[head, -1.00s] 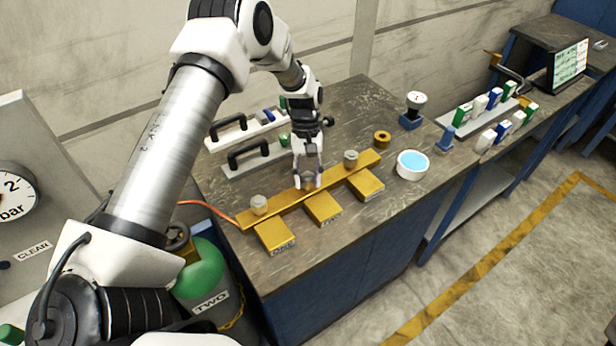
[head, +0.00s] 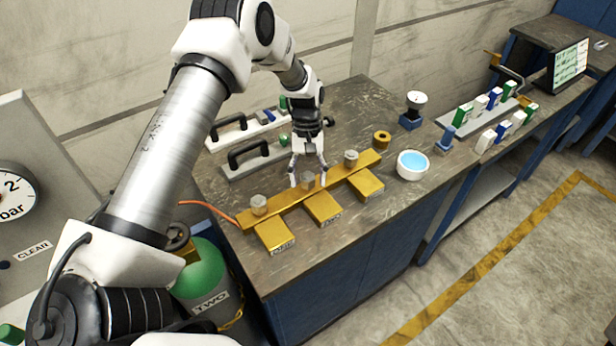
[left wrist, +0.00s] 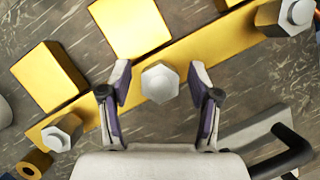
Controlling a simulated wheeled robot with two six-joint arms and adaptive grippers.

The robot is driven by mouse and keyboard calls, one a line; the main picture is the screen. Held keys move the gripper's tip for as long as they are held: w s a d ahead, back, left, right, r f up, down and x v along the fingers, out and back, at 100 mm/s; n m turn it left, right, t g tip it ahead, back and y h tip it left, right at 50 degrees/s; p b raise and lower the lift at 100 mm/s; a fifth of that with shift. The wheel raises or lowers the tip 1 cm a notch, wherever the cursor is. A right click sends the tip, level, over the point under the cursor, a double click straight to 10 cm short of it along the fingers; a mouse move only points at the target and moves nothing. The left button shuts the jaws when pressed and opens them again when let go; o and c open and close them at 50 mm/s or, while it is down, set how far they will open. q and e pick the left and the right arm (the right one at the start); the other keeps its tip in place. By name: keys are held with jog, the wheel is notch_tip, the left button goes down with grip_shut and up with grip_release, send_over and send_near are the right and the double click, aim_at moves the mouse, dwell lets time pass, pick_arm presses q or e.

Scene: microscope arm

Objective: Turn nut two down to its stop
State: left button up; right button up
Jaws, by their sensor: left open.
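Nut two (head: 308,179) is a grey hex nut in the middle of a long gold bar (head: 283,202) on the bench. In the left wrist view the nut (left wrist: 160,82) lies between the two spread fingers of my left gripper (left wrist: 160,90), with a gap on each side. My left gripper (head: 308,182) is open and points down at the nut. Another nut (head: 259,203) sits at the bar's left end, by the block marked ONE, and a third nut (head: 351,158) sits toward the right end. How far nut two is screwed down cannot be told. My right gripper is not in view.
Three gold blocks, such as the middle one (head: 323,208), lie along the bar's near side. Black-handled fixtures (head: 250,160) stand behind the bar. A gold ring (head: 382,139) and a white dish of blue liquid (head: 412,164) are to the right.

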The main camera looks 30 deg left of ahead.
pick_arm(q)
jog(key=v, duration=1.1)
jog(key=shift+r, duration=0.4)
jog(key=shift+w+r, duration=0.1)
